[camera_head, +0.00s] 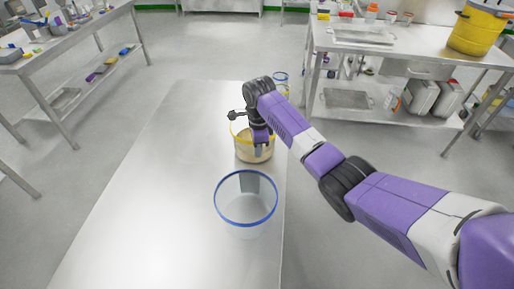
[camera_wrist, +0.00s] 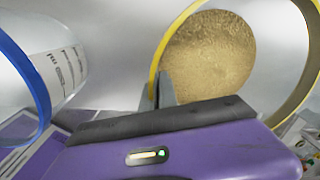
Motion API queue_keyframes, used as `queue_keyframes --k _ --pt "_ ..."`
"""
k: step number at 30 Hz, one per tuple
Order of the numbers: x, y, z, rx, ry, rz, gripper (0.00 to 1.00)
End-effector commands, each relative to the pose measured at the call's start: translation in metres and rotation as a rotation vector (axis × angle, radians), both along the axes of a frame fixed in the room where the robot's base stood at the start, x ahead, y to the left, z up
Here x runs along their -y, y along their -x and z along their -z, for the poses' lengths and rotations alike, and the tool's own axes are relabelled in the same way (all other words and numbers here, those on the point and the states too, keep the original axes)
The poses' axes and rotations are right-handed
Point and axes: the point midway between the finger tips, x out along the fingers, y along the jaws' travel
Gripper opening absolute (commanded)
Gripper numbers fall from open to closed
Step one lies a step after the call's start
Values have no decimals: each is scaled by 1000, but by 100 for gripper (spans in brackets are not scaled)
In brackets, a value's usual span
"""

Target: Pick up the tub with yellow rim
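The tub with yellow rim (camera_head: 255,153) stands near the right edge of the steel table in the head view, with tan granular material in it. In the wrist view its yellow rim (camera_wrist: 172,36) runs down to my fingers, and the tan contents fill the middle. My gripper (camera_head: 259,144) is over this tub, pointing down. In the wrist view my gripper's fingers (camera_wrist: 162,90) are close together at the rim, with the tub wall apparently pinched between them. The fingertips are partly hidden. I cannot tell whether the tub is clear of the table.
A clear tub with blue rim (camera_head: 246,222) stands nearer on the same table (camera_head: 150,190); it also shows at left in the wrist view (camera_wrist: 28,75). The table's left side is clear.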

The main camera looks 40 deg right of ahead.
Motion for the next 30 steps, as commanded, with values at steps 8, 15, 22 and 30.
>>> queue_keyframes --k 8,15,22,30 --pt "0 -2 -32 7 2 0 0" --pt "0 -3 -80 8 4 -1 0" --pt "1 -1 -130 5 2 0 0" --pt "1 -1 -165 3 2 0 0"
